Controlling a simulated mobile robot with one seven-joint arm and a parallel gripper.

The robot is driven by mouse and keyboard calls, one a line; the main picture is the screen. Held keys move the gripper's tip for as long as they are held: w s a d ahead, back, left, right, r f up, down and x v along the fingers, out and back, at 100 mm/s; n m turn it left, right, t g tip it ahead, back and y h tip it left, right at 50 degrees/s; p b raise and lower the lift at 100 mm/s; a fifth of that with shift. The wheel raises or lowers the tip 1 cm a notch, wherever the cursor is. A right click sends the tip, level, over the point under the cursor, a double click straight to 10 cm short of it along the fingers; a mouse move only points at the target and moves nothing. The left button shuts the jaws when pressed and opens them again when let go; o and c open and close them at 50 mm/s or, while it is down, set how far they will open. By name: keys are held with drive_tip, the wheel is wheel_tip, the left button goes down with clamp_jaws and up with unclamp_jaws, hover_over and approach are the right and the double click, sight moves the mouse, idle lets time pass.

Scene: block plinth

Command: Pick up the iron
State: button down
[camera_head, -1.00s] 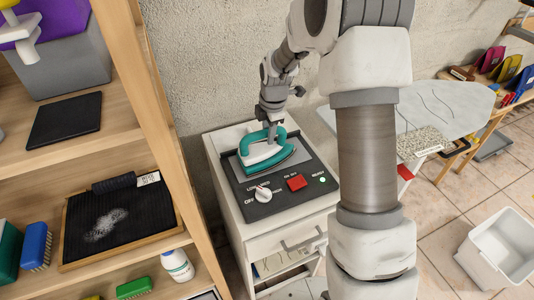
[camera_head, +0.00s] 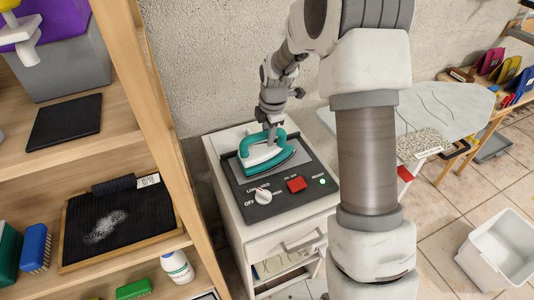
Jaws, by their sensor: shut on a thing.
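The teal and white iron (camera_head: 262,155) rests on a grey plate of the dark control panel on top of the white cabinet. My gripper (camera_head: 271,133) reaches down from above to the iron's teal handle and is shut on it. The fingertips are small and partly hidden at the handle. I cannot tell any gap between the iron's sole and the plate.
The dark panel (camera_head: 312,192) has a white knob, a red button and a green light. A wooden shelf (camera_head: 160,120) stands close on the left. An ironing board (camera_head: 445,105) and a white bin (camera_head: 497,250) are on the right.

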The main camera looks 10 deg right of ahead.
drive_tip(key=shift+w+r, duration=0.1)
drive_tip(key=shift+r, duration=0.15)
drive_tip(key=shift+r, duration=1.65)
drive_tip(key=shift+d+r, duration=0.15)
drive_tip(key=shift+r, duration=0.2)
drive_tip(key=s+d+r, duration=0.3)
drive_tip(key=d+r, duration=0.3)
drive_tip(key=d, duration=0.4)
drive_tip(key=shift+s+d+r+p, duration=0.35)
drive_tip(key=shift+d, duration=0.05)
drive_tip(key=c, duration=1.2)
unclamp_jaws()
clamp_jaws()
drive_tip(key=shift+d, duration=0.15)
